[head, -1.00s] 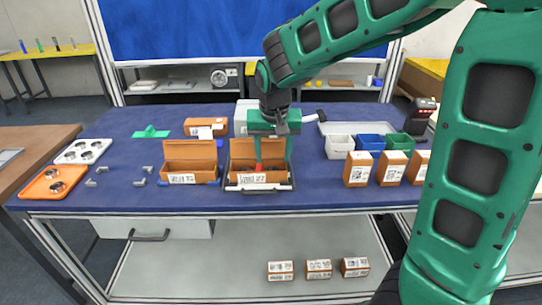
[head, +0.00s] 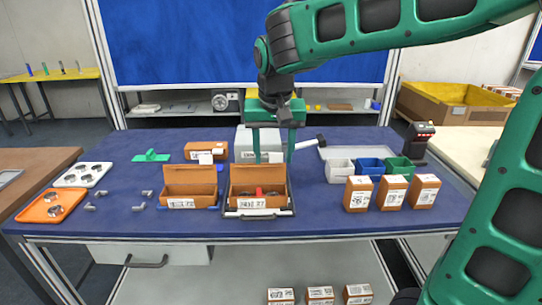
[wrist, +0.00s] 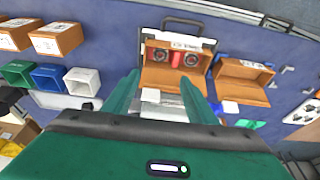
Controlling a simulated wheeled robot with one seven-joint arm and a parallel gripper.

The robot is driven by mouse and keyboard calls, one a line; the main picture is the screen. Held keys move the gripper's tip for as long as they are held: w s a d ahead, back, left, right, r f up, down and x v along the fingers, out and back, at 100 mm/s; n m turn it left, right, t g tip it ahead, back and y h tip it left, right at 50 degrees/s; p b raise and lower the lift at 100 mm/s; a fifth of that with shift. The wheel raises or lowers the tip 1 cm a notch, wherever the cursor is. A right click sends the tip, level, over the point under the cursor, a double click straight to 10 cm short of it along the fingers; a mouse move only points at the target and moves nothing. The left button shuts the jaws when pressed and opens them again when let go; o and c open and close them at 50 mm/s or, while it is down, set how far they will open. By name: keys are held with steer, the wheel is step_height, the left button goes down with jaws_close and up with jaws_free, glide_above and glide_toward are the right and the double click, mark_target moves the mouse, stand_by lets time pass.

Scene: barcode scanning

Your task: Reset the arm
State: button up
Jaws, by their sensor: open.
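My gripper (head: 273,140) is open and empty, with its two green fingers pointing down above the table, just over and behind an open brown box (head: 257,187). The box holds dark round parts and something red, and its front carries a printed label. In the wrist view my gripper's fingers (wrist: 165,95) are spread, and the same box (wrist: 158,78) lies beyond them with two dark round parts and a red piece inside. Nothing is held between the fingers.
A second open brown box (head: 190,188) stands to the left. White, blue and green bins (head: 371,166), several closed labelled boxes (head: 392,193) and a scanner-like device (head: 421,132) stand to the right. Orange (head: 50,207) and white trays (head: 84,174) lie at the left.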

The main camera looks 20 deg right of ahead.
steer(key=s+d+f+m+g, duration=0.1)
steer(key=s+d+f, duration=0.2)
steer(key=s+d, duration=0.65)
steer(key=s+d+f+m+g, duration=0.1)
steer(key=s+d+f, duration=0.3)
steer(key=s+d, duration=0.5)
steer(key=s+f+y, duration=0.1)
steer(key=s+f, duration=0.2)
steer(key=s, duration=0.6)
steer(key=shift+s+m+g, duration=0.3)
steer(key=shift+m+g, duration=0.1)
steer(key=shift+a, duration=0.1)
steer(key=shift+w+f, duration=0.2)
steer(key=shift+w, duration=0.4)
